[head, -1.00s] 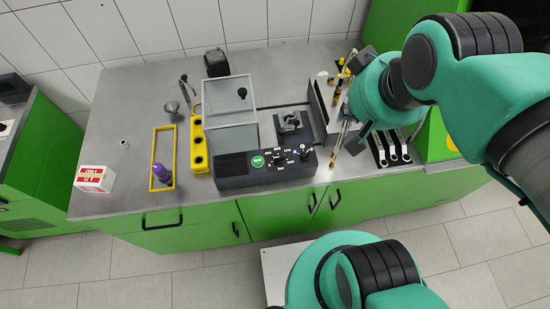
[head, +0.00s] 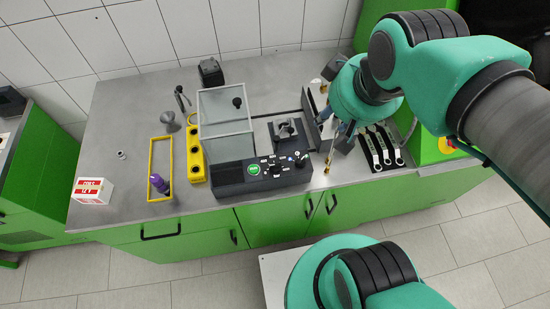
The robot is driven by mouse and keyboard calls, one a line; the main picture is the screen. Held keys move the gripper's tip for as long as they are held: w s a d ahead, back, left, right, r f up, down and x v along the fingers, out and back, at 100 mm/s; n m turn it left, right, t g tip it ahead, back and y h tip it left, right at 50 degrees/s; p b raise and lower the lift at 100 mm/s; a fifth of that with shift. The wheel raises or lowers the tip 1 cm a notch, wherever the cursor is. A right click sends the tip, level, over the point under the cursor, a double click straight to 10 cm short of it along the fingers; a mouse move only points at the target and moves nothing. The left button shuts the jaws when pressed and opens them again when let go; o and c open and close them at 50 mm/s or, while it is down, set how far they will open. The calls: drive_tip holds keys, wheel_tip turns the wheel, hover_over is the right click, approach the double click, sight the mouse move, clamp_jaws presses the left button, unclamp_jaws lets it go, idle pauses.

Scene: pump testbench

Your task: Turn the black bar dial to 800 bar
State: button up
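The black bar dial (head: 275,171) sits on the front face of the dark test-bench unit (head: 235,184), with small white labels around it. It is too small to read where it points. A green label (head: 254,169) is to its left and another small knob (head: 303,159) is to its right. My gripper (head: 340,140) is below the teal wrist, to the right of the unit and apart from the dial. It is small and partly hidden by my arm, so its finger opening is unclear.
A clear hinged cover (head: 226,112) stands on the unit. A yellow block (head: 196,155), yellow frame (head: 150,170), purple bottle (head: 160,184) and red-white box (head: 93,190) are left of it. Several wrenches (head: 374,153) lie right. The left worktop has free room.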

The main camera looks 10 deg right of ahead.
drive_tip(key=w+a+f+n+g+p, duration=0.2)
drive_tip(key=w+a+f+n+p, duration=0.3)
drive_tip(key=n, duration=0.3)
drive_tip(key=n+g+p, duration=0.3)
drive_tip(key=n+p, duration=0.4)
drive_tip(key=n, duration=0.1)
hover_over(275, 166)
drive_tip(key=w, duration=0.1)
wheel_tip(275, 166, down, 9)
drive_tip(key=shift+d+r, duration=0.1)
wheel_tip(275, 166, down, 14)
drive_tip(key=shift+r+b, duration=0.1)
drive_tip(key=shift+b, duration=0.2)
drive_tip(key=shift+c, duration=0.2)
clamp_jaws()
